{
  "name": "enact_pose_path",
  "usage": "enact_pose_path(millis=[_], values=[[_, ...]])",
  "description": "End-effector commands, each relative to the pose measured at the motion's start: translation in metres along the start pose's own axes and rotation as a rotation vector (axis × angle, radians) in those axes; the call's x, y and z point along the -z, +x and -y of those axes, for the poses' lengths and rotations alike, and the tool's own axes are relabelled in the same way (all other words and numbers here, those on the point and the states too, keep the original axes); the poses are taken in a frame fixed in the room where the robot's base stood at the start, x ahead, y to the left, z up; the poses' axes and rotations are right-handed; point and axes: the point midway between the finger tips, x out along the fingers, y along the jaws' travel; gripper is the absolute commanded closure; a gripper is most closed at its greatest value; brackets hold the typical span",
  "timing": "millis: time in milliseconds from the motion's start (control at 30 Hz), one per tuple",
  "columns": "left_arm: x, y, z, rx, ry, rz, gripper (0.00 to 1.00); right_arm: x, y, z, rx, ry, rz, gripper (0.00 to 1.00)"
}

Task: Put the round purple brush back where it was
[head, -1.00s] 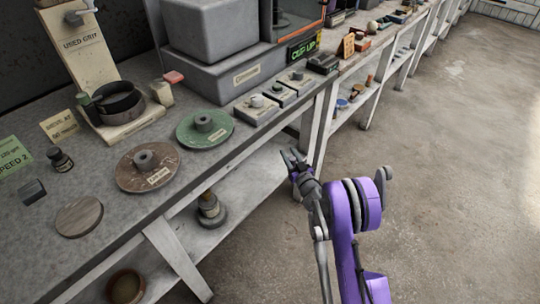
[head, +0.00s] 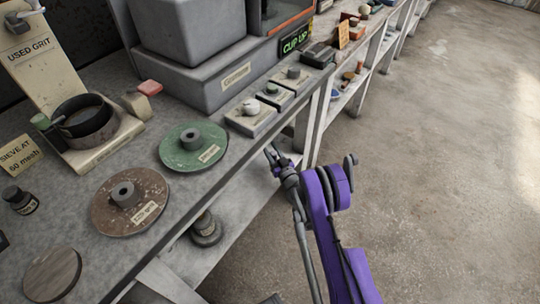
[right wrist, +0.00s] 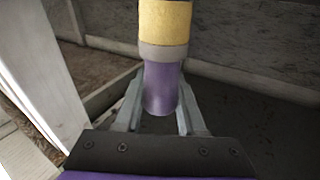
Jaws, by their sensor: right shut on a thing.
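My right gripper (head: 272,154) is beside the bench's front edge, level with the gap above the lower shelf. In the right wrist view the gripper (right wrist: 160,92) is shut on a round thing with a purple end, a grey band and a yellow upper part. I take this for the purple brush (right wrist: 163,88); its purple part sits between the fingers and its upper end runs out of the picture. In the head view I cannot make out the brush. My left gripper is not in view.
The bench top (head: 75,215) holds a brown disc (head: 105,215), a green disc (head: 178,155), a wooden disc (head: 50,277) and grey blocks. A dark round-based object (head: 206,232) stands on the lower shelf (head: 240,205). A white leg (right wrist: 42,75) is close left in the wrist view. The floor is clear at right.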

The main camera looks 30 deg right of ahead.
Motion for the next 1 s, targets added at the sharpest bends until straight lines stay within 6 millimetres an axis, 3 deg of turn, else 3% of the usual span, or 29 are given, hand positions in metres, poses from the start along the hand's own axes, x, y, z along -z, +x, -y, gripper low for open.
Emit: enact_pose_path(millis=[200,567,600,733,767,1000], values=[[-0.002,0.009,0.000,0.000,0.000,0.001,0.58,-0.030,-0.002,-0.001,0.000,-0.001,0.000,1.00],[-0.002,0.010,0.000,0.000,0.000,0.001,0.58,-0.034,-0.002,-0.002,0.000,-0.001,0.000,1.00],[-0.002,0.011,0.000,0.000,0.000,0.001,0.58,-0.035,-0.002,-0.002,0.000,-0.001,0.000,0.59],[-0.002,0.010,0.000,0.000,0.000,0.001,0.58,-0.034,-0.002,-0.002,0.000,-0.001,0.000,0.36],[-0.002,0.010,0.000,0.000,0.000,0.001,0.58,-0.034,-0.002,-0.002,0.000,-0.001,0.000,0.31],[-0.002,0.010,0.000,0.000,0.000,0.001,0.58,-0.034,-0.002,-0.002,0.000,-0.001,0.000,0.31]])
